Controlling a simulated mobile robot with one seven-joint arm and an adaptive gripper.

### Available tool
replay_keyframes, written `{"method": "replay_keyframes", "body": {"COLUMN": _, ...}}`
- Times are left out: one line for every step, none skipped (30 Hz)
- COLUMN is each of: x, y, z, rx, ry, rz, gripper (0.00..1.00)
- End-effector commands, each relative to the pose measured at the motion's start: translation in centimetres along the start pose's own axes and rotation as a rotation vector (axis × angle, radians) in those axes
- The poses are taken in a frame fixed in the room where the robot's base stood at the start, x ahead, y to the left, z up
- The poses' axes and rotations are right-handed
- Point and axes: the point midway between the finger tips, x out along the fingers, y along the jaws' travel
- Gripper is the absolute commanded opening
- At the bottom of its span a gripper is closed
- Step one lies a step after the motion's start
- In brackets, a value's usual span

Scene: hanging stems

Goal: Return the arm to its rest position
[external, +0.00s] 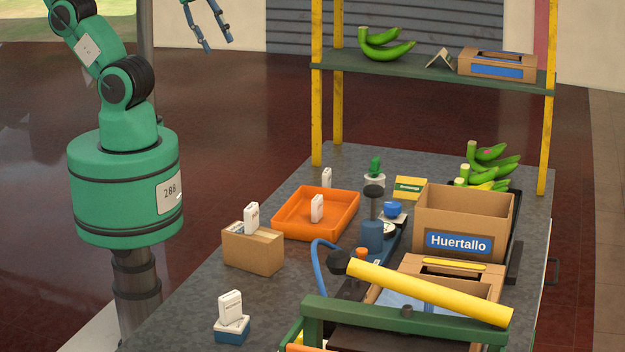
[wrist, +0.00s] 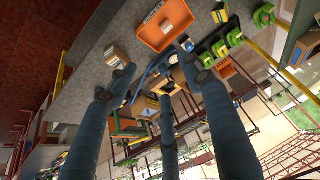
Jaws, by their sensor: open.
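My gripper (external: 217,42) hangs at the top of the external view, above the floor to the left of the shelf posts. Its blue-grey fingers are spread, with nothing between them. My green arm (external: 99,100) rises on the left and runs out of the top of the picture, so its upper links are hidden. In the wrist view the long blue fingers (wrist: 158,75) stand apart and empty, with the bench beyond them.
A grey bench (external: 292,290) carries an orange tray (external: 345,222), a small cardboard box (external: 253,253), a Huertallo crate (external: 464,215) and a yellow-handled tool (external: 430,290). Green bananas (external: 385,47) lie on the shelf (external: 430,72) between yellow posts. The floor around my gripper looks clear.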

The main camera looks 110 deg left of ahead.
Motion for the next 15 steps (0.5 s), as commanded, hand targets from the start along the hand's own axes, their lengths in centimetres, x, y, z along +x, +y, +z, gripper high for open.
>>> {"method": "replay_keyframes", "body": {"x": 0.9, "y": 0.0, "z": 0.5, "rx": 0.0, "ry": 0.0, "rz": 0.0, "gripper": 0.51}}
{"method": "replay_keyframes", "body": {"x": 1.2, "y": 0.0, "z": 0.7, "rx": 0.0, "ry": 0.0, "rz": 0.0, "gripper": 0.51}}
{"method": "replay_keyframes", "body": {"x": 1.6, "y": 0.0, "z": 0.9, "rx": 0.0, "ry": 0.0, "rz": 0.0, "gripper": 0.51}}
{"method": "replay_keyframes", "body": {"x": 1.9, "y": 0.0, "z": 1.1, "rx": 0.0, "ry": -0.001, "rz": 0.0, "gripper": 0.51}}
{"method": "replay_keyframes", "body": {"x": 2.2, "y": 0.0, "z": 1.2, "rx": 0.0, "ry": -0.001, "rz": 0.0, "gripper": 0.51}}
{"method": "replay_keyframes", "body": {"x": 2.6, "y": 0.0, "z": 1.4, "rx": 0.0, "ry": -0.001, "rz": 0.0, "gripper": 0.51}}
{"method": "replay_keyframes", "body": {"x": 2.8, "y": 0.0, "z": 1.5, "rx": 0.0, "ry": -0.001, "rz": 0.0, "gripper": 0.51}}
{"method": "replay_keyframes", "body": {"x": 3.0, "y": 0.0, "z": 1.6, "rx": 0.0, "ry": -0.001, "rz": 0.0, "gripper": 0.51}}
{"method": "replay_keyframes", "body": {"x": 3.2, "y": 0.0, "z": 1.7, "rx": 0.0, "ry": -0.001, "rz": 0.0, "gripper": 0.51}}
{"method": "replay_keyframes", "body": {"x": 3.3, "y": 0.0, "z": 1.8, "rx": 0.0, "ry": -0.001, "rz": 0.0, "gripper": 0.51}}
{"method": "replay_keyframes", "body": {"x": 3.4, "y": 0.0, "z": 1.8, "rx": 0.0, "ry": 0.0, "rz": 0.0, "gripper": 0.51}}
{"method": "replay_keyframes", "body": {"x": 3.4, "y": 0.0, "z": 1.8, "rx": 0.0, "ry": 0.0, "rz": 0.0, "gripper": 0.51}}
{"method": "replay_keyframes", "body": {"x": 3.4, "y": 0.0, "z": 1.8, "rx": 0.0, "ry": 0.0, "rz": 0.0, "gripper": 0.51}}
{"method": "replay_keyframes", "body": {"x": 3.4, "y": 0.0, "z": 1.8, "rx": 0.0, "ry": 0.0, "rz": 0.0, "gripper": 0.51}}
{"method": "replay_keyframes", "body": {"x": 3.4, "y": 0.0, "z": 1.8, "rx": 0.0, "ry": 0.0, "rz": 0.0, "gripper": 0.51}}
